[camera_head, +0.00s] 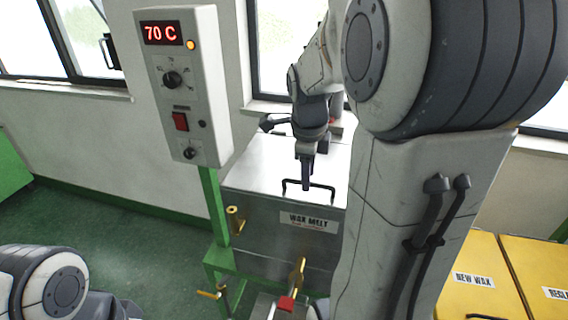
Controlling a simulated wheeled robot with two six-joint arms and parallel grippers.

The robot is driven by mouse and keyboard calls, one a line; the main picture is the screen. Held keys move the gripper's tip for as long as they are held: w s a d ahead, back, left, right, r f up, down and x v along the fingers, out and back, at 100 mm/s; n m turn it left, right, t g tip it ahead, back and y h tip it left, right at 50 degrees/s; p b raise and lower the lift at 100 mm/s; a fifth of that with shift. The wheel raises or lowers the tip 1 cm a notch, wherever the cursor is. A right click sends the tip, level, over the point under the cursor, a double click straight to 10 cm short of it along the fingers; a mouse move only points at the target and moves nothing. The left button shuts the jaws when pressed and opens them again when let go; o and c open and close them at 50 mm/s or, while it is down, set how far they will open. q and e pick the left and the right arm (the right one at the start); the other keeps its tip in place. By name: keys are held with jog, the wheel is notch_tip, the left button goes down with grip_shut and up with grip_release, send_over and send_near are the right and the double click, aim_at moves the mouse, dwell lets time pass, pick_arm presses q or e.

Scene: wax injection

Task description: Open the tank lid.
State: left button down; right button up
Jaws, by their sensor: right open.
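The wax melt tank (262,230) is a grey metal box with a "WAX MELT" label on its front. Its flat silver lid (258,165) lies closed on top. A black bar handle (323,185) stands near the lid's front edge. My right gripper (306,186) points down at the handle, its fingertips overlapping the bar in the camera_head view. It is open; whether the fingers straddle or touch the bar is hard to tell. My right arm hides the tank's right side. My left gripper is out of view; only a piece of my left arm shows at the lower left.
A control box (182,95) reading "70 C" stands on a green post left of the tank. Brass valves (235,220) stick out from the tank front. Yellow bins (480,285) stand at the lower right. The green floor (120,235) on the left is clear.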

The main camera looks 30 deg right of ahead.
jog(key=shift+f, duration=0.45)
grip_shut()
dwell(1.1)
